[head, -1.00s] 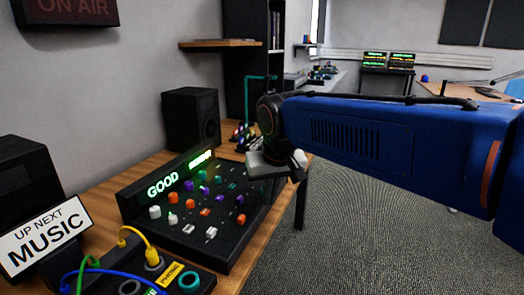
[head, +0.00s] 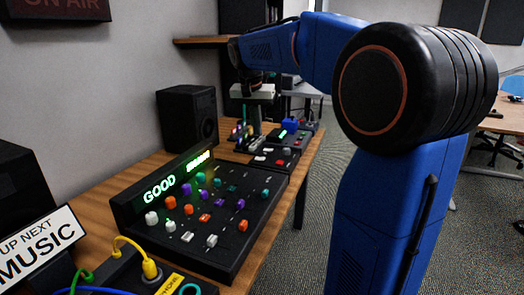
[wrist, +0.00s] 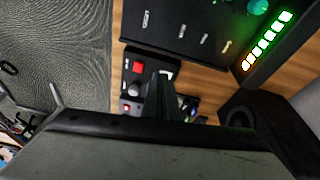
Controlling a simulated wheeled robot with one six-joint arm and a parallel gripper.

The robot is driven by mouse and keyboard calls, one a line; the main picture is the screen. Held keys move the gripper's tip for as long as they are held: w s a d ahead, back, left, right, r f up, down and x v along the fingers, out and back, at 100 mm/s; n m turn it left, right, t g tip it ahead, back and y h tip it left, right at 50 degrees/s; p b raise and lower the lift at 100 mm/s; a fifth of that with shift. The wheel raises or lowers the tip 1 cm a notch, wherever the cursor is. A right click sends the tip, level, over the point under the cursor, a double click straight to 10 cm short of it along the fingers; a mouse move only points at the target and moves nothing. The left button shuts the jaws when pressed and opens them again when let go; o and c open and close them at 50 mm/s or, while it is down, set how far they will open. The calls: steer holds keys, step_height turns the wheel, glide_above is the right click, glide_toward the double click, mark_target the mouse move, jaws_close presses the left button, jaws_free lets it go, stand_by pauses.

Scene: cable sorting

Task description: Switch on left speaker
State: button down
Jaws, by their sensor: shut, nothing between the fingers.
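A black speaker (head: 188,117) stands against the wall at the back of the desk; it also shows in the wrist view (wrist: 240,115). Another dark box (head: 22,180), perhaps a speaker, is cut off at the left edge. No speaker label or power light is readable. My gripper (head: 250,122) is shut and empty, pointing down over the far end of the desk, right of the back speaker. In the wrist view its fingers (wrist: 158,92) hang beside a small black panel (wrist: 124,90) with a red button (wrist: 138,67). They hide part of it; contact cannot be told.
A mixing console (head: 250,195) with coloured knobs and a lit "GOOD" display (head: 160,190) fills the mid-desk. An "UP NEXT MUSIC" sign (head: 40,245) and yellow cable (head: 130,243) are in front. A wooden shelf (head: 203,41) juts out above the back speaker.

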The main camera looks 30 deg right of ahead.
steer(key=m, duration=0.2)
glide_above(263, 158)
steer(key=s+a, duration=0.2)
steer(key=a, duration=0.1)
steer(key=shift+w+a+r+h, duration=0.2)
steer(key=shift+w+h, duration=0.05)
steer(key=shift+h, duration=0.05)
steer(key=x, duration=0.8)
steer(key=s+x, duration=0.1)
steer(key=x, duration=0.4)
steer(key=shift+a+f, duration=0.1)
steer(key=shift+a, duration=0.2)
steer(key=shift+s+f, duration=0.1)
steer(key=shift+f, duration=0.4)
steer(key=shift+s+d+f, duration=0.1)
steer(key=shift+f, duration=0.1)
